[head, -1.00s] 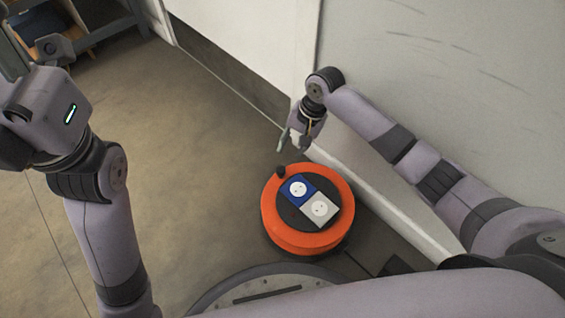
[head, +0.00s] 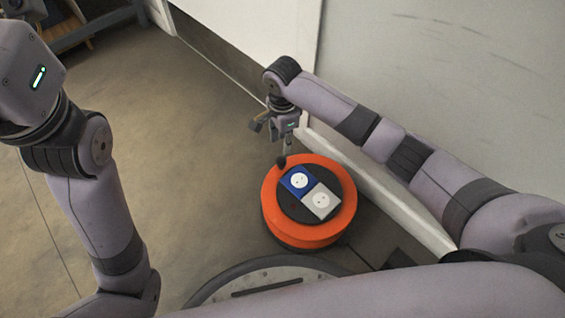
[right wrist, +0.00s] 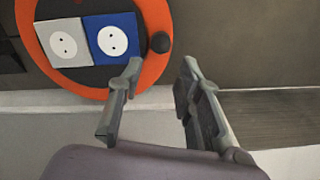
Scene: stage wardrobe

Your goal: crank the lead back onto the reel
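The orange cable reel (head: 300,232) stands on the floor in front of me, with a blue and a grey socket plate on its dark hub. Its black crank knob (head: 281,162) sits on the rim's far left edge. In the right wrist view the reel (right wrist: 153,20) is at the upper left and the knob (right wrist: 160,42) lies a little beyond the fingertips. My right gripper (head: 272,140) is just above and behind the knob; in the wrist view its fingers (right wrist: 161,68) are apart with nothing between them. My left gripper is out of view. No lead is visible.
A pale wall (head: 440,90) with a white skirting runs close along the right of the reel. A shelf unit (head: 95,28) stands at the far left. The floor (head: 170,150) left of the reel is clear.

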